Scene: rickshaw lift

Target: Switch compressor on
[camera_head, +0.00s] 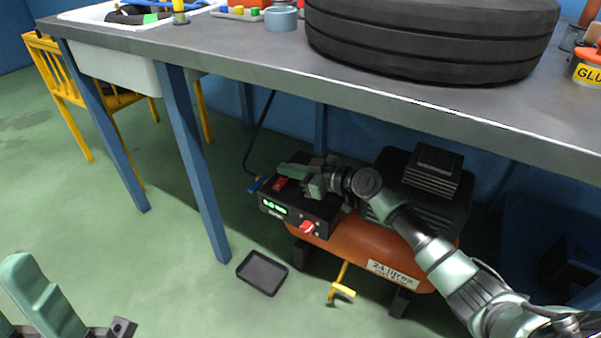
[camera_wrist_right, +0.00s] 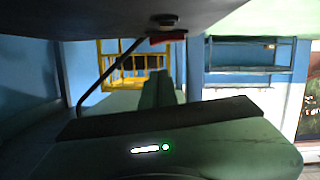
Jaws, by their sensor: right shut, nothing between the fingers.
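The compressor (camera_head: 345,243) has an orange tank and a black control box under the workbench. A red switch (camera_head: 281,184) is on the box top, with a green-lit display and a red knob (camera_head: 308,228) on its front. The wrist view appears upside down, with a red part (camera_wrist_right: 167,38), likely the switch, at the box edge. My right gripper (camera_head: 292,170) is shut and empty, just beside the switch; its green fingers (camera_wrist_right: 158,90) appear apart from the red part. Part of my left gripper (camera_head: 45,300) shows at lower left; its jaw state is unclear.
The workbench (camera_head: 250,55) overhangs the compressor and carries a tyre (camera_head: 430,35). A blue bench leg (camera_head: 195,160) stands left of the compressor. A small black tray (camera_head: 262,273) lies on the floor, and a yellow chair (camera_head: 75,95) stands farther left.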

